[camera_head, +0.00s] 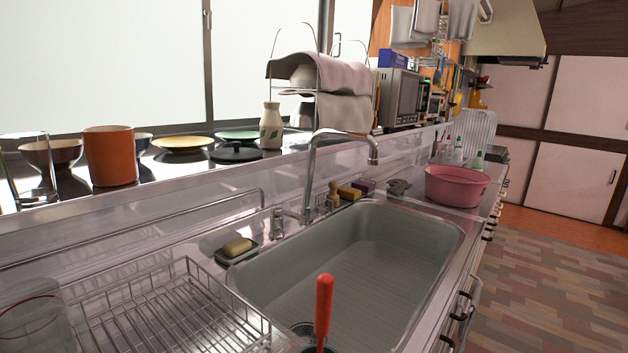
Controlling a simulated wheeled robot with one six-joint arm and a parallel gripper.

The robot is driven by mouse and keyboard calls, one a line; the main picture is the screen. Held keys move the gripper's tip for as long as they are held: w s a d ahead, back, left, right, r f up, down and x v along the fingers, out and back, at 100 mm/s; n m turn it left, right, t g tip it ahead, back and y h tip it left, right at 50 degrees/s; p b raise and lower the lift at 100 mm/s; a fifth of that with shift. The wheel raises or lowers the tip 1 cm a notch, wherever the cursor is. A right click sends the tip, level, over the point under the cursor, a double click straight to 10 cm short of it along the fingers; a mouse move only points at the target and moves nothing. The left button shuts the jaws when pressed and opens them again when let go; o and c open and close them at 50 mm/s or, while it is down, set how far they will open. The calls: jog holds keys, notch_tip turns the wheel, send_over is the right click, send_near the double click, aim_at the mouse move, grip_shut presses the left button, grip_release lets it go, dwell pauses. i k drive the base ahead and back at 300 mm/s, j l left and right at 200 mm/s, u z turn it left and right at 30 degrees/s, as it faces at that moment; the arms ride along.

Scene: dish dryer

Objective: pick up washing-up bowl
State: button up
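A pink washing-up bowl (456,190) stands upright on the counter, just beyond the far right end of the sink. Its rim faces up, and its inside looks empty as far as I can see.
The steel sink (345,262) with a tall faucet (322,165) lies before the bowl. A wire dish rack (165,310) and a red handle (324,308) are near. A ledge holds an orange cup (110,156) and dishes. The floor (555,285) at right is clear.

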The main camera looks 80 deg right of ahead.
aim_at(445, 184)
jog(key=z, duration=3.25)
jog(key=i+l+u, duration=0.25)
jog(key=i+l, duration=0.3)
jog(key=i+l+u, duration=0.3)
jog(key=i+l, duration=0.2)
jog(key=l, duration=0.15)
jog(key=i+l+u, duration=0.15)
jog(key=l, duration=0.2)
jog(key=i+l+u, duration=0.1)
jog(key=i+l, duration=0.15)
jog(key=l, duration=0.15)
jog(key=i+l+u, duration=0.15)
jog(key=l, duration=0.25)
jog(key=i+l+u, duration=0.15)
jog(key=l, duration=0.3)
jog(key=i, duration=0.1)
